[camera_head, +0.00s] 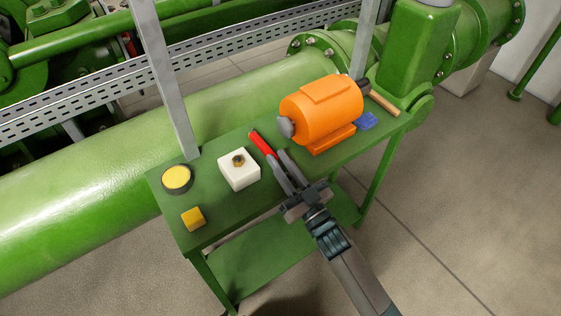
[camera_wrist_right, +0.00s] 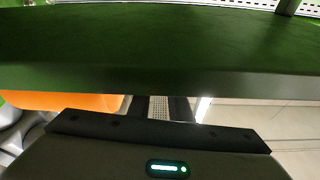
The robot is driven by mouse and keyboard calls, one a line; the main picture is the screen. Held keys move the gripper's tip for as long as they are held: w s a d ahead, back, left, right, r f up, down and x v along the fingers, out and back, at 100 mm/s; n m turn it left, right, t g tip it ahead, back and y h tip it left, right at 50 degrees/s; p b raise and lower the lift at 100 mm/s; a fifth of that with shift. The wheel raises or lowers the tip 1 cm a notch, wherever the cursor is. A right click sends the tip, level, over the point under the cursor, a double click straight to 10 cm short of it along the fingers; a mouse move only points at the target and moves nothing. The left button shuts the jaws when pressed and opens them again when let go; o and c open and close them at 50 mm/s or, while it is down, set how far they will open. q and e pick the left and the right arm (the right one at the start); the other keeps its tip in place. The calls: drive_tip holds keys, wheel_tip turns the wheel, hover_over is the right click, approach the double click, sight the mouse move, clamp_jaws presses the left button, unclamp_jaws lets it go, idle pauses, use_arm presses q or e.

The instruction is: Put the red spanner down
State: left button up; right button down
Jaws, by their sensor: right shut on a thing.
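The red spanner (camera_head: 262,143) shows in the head view between the white block and the orange motor, over the green table (camera_head: 225,213). Its far end shows red; the near part is hidden by my right gripper (camera_head: 278,164), whose two dark fingers are shut on it. I cannot tell whether the spanner touches the tabletop. In the right wrist view the fingers (camera_wrist_right: 165,107) show partly, below the green surface, and the spanner cannot be made out. My left gripper is not in view.
A white block (camera_head: 238,170) with a brass nut, a yellow-topped round tin (camera_head: 177,179) and a yellow cube (camera_head: 193,218) stand on the left. The orange motor (camera_head: 322,112), a blue item (camera_head: 366,121) and a wooden-handled hammer (camera_head: 384,103) are on the right. A grey post rises behind.

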drive_tip(key=shift+f, duration=0.15)
drive_tip(key=c, duration=1.7)
unclamp_jaws()
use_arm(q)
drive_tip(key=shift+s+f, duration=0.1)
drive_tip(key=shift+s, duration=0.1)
use_arm(e)
drive_tip(key=shift+o, duration=0.4)
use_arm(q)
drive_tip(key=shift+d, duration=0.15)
use_arm(e)
drive_tip(key=shift+s, duration=0.15)
use_arm(q)
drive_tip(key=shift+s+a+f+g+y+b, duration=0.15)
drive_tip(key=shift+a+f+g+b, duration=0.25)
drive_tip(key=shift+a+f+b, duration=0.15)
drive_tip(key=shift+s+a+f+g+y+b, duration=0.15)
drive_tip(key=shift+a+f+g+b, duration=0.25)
drive_tip(key=shift+b, duration=0.1)
use_arm(e)
drive_tip(key=v, duration=1.1)
drive_tip(key=shift+s+d, duration=0.25)
drive_tip(key=shift+s, duration=0.05)
